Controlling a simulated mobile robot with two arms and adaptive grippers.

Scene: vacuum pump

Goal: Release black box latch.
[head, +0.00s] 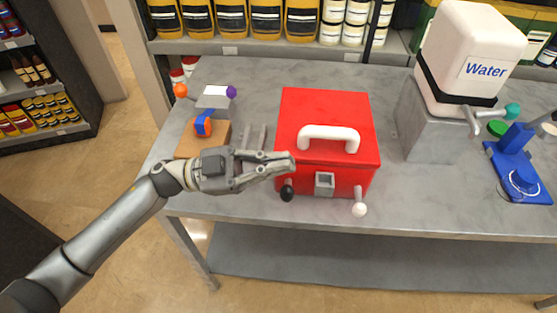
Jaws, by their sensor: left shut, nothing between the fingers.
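A red box (325,118) with a white handle (328,134) on its lid stands on the grey table, lid down. Its front has a small grey square plate (324,181), a lever with a black knob (287,193) at the left and a lever with a white knob (359,208) at the right. Both knobs hang low. My left gripper (287,162) is shut and empty, its fingertips over the box's front left edge, above the black knob. I cannot tell whether the fingertips touch the box. My right gripper is not in view.
A white water tank (474,50) on a grey stand is at the back right. A blue device (518,172) stands at the far right. A wooden block with a blue clip (203,124) is at the left. Bare table (420,195) lies right of the box.

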